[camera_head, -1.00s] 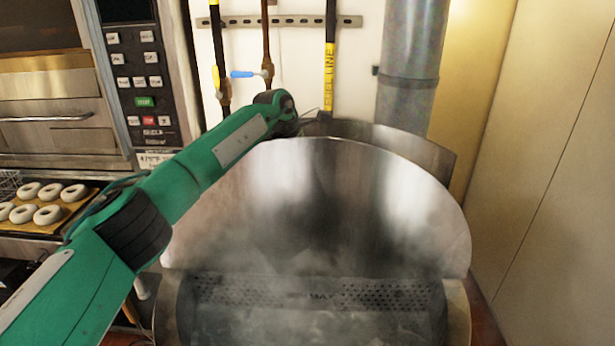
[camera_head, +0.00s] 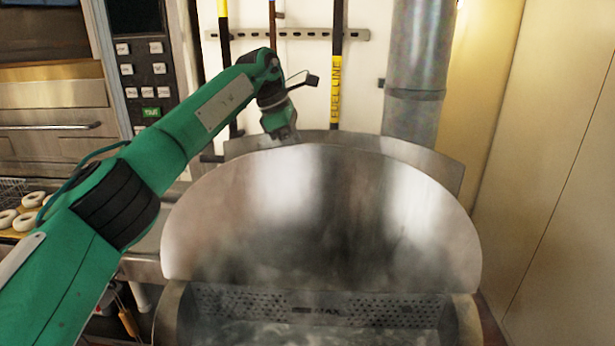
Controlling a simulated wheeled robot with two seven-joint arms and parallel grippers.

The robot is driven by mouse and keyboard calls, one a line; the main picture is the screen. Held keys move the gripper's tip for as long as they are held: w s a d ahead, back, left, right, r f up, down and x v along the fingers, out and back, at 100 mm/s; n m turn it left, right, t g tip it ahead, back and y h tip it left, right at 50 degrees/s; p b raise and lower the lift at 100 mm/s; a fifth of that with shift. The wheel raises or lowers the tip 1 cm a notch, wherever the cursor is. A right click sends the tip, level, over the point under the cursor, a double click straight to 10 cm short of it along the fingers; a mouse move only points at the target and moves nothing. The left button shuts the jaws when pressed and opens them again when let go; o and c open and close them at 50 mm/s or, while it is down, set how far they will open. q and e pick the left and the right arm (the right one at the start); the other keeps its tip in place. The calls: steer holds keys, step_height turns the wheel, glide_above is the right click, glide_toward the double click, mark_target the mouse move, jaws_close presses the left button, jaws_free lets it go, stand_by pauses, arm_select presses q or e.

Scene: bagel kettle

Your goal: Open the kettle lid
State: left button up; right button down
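The kettle lid (camera_head: 330,215) is a large, shiny metal half-round plate. It stands raised, close to upright, at the back of the kettle (camera_head: 463,318). The kettle is open below it, with steaming water (camera_head: 280,335) and a perforated strip marked MAX (camera_head: 320,308) showing. My green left arm comes in from the left and reaches over the lid's upper left edge. My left gripper (camera_head: 284,133) points down at the top rim, at or just behind it. Its fingertips are hard to make out, and I cannot tell whether it touches the lid. My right gripper is out of view.
Behind the lid are a curved metal panel (camera_head: 440,168), pipes with a yellow fuel line label (camera_head: 336,75) and a thick grey duct (camera_head: 415,70). An oven (camera_head: 60,120) and bagels (camera_head: 28,218) are at left. A plain wall (camera_head: 550,180) closes the right side.

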arm_select(q)
steer(key=shift+v, duration=1.8)
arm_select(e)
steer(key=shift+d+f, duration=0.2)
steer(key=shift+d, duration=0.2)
arm_select(q)
steer(key=shift+d+r, duration=0.1)
